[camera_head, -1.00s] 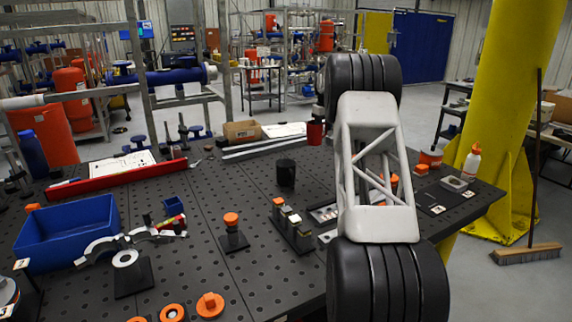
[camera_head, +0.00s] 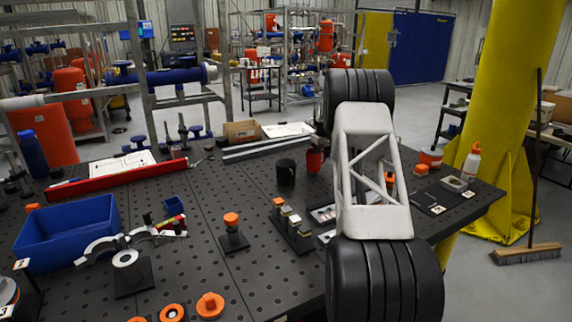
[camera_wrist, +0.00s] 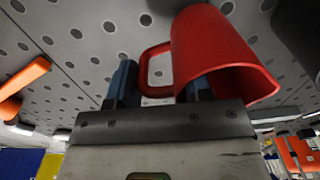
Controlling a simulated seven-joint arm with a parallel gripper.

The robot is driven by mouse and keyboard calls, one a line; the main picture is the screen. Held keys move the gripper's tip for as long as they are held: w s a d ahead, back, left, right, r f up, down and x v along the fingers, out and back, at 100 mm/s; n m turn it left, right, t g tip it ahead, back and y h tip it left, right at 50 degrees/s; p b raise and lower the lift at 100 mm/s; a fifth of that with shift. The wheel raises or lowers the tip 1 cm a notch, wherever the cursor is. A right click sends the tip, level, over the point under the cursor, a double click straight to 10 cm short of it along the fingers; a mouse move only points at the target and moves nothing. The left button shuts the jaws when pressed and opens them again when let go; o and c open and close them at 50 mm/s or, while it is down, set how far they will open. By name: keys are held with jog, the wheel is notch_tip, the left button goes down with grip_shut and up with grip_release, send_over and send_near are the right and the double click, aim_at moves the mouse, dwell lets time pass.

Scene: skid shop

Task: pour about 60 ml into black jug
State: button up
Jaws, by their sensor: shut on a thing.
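The black jug (camera_head: 286,173) stands upright on the dark perforated table in the head view. A red jug (camera_wrist: 215,55) fills the upper middle of the wrist view, its open mouth towards the lower right. My gripper (camera_wrist: 160,82) has blue fingers on either side of the red jug's handle and is shut on it. In the head view the red jug (camera_head: 315,160) shows just right of the black jug, close to it, partly hidden by my arm. What is inside either jug cannot be seen, and no stream shows.
A blue bin (camera_head: 68,235) and a red rail (camera_head: 118,180) are on the left. A block stand with orange-topped pieces (camera_head: 291,226) is in front of the black jug. A white bottle (camera_head: 472,163) stands at the right. The table left of the black jug is fairly clear.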

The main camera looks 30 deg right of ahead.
jog(key=shift+a+r, duration=0.1)
jog(key=a+r+h, duration=0.7)
jog(key=a+h, duration=0.1)
jog(key=h, duration=0.1)
jog(key=shift+s+h, duration=0.15)
jog(key=shift+h, duration=0.25)
dwell(0.6)
jog(key=shift+a+r+h+p, duration=0.4)
jog(key=shift+a+r+h, duration=0.3)
jog(key=shift+h, duration=0.6)
jog(key=shift+a+r+h+p, duration=0.5)
jog(key=shift+a+h+p, duration=0.05)
jog(key=shift+h+p, duration=0.35)
dwell(1.4)
jog(key=shift+a+r+t+h, duration=0.15)
jog(key=shift+a+t+h, duration=0.15)
jog(key=shift+a+h, duration=0.15)
jog(key=shift+d+f+y, duration=0.35)
jog(key=shift+d+y, duration=0.25)
jog(key=shift+y, duration=0.2)
jog(key=shift+d+f+y, duration=0.35)
jog(key=shift+d+y, duration=0.2)
jog(key=shift+y, duration=0.2)
